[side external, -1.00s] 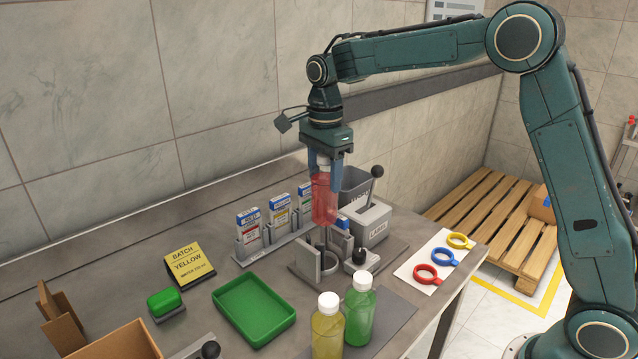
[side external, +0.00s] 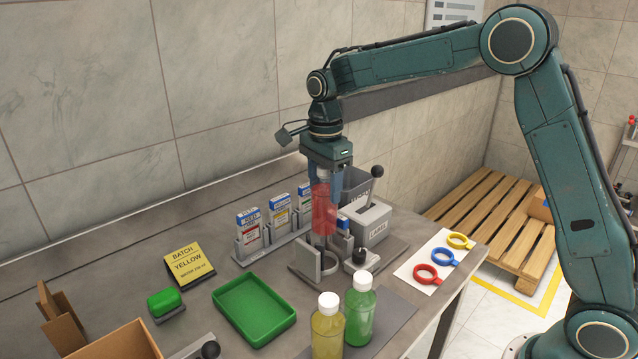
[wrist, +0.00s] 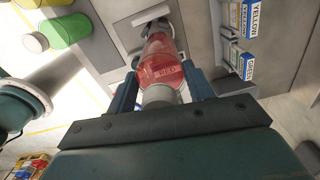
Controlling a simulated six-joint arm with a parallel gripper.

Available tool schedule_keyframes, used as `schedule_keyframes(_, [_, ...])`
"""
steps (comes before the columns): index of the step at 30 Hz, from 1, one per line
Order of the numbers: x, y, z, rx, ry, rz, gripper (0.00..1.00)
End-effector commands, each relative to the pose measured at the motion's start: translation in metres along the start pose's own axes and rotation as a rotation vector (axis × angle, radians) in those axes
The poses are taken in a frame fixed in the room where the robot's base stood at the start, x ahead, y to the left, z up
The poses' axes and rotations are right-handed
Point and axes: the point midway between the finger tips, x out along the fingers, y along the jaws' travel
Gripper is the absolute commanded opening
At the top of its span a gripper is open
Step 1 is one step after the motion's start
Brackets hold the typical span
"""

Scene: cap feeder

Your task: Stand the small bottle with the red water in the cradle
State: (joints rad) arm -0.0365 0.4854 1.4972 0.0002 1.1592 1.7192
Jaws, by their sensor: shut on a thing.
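The small bottle with the red water (side external: 323,212) hangs upright in my gripper (side external: 322,180), which is shut on its upper part near the cap. It also shows in the wrist view (wrist: 161,66) between the two fingers (wrist: 160,88). The cradle (side external: 308,262), a grey fixture with upright plates and a round seat, stands on a grey base directly below the bottle. The bottle's lower end is just above or at the top of the cradle. I cannot tell whether they touch.
Yellow (side external: 327,330) and green (side external: 359,312) bottles stand in front of the cradle. Label boxes (side external: 278,218) line the back, with a grey label bin (side external: 368,222) to the right. A green tray (side external: 254,309) and a batch sign (side external: 189,266) are left. Coloured rings (side external: 428,274) lie on the right.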

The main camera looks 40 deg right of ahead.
Motion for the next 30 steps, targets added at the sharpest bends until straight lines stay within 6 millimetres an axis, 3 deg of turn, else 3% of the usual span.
schedule_keyframes(11, [0.001, 0.0, 0.0, 0.0, 0.0, -0.001, 0.06])
schedule_keyframes(30, [0.021, 0.0, 0.0, 0.0, 0.0, 0.0, 0.06])
